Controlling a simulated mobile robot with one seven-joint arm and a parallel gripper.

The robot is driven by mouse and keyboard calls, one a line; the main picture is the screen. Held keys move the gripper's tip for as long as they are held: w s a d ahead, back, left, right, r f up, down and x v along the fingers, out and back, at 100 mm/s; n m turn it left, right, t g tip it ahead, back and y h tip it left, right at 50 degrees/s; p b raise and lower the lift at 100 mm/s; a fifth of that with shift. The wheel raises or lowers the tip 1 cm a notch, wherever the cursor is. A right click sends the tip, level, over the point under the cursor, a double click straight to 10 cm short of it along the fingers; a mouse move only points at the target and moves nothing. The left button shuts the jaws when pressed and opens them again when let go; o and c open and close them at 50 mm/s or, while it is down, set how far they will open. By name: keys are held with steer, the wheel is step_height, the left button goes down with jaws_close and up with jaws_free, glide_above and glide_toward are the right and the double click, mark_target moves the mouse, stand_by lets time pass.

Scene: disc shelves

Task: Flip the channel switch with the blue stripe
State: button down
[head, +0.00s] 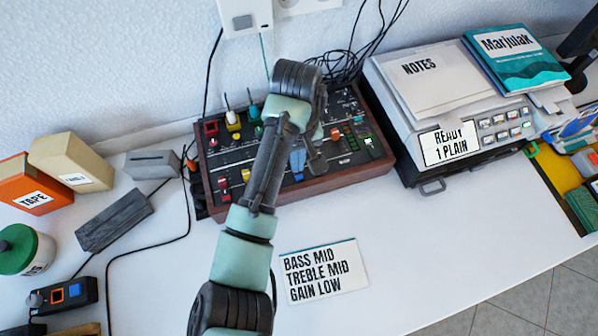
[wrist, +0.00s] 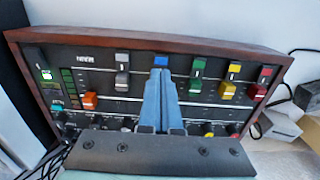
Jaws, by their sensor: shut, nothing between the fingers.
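The mixer (wrist: 290,62) is a dark panel in a wooden frame. It also shows in the head view (head: 207,180), partly behind my arm. The blue channel's switch is hidden behind the fingers. I cannot tell whether the tips touch the panel.
Neighbouring switches are grey (wrist: 122,80) on one side and green (wrist: 195,87), yellow (wrist: 228,91) and red (wrist: 257,92) on the other. A printer-like machine (head: 445,145) stands right of the mixer. A settings card (head: 325,272) lies in front; the white table around it is clear.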

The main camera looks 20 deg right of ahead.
steer(key=shift+f, duration=0.6)
steer(key=shift+s+r, duration=0.1)
step_height(320, 180, up, 7)
steer(key=p, duration=0.8)
stand_by(0.7)
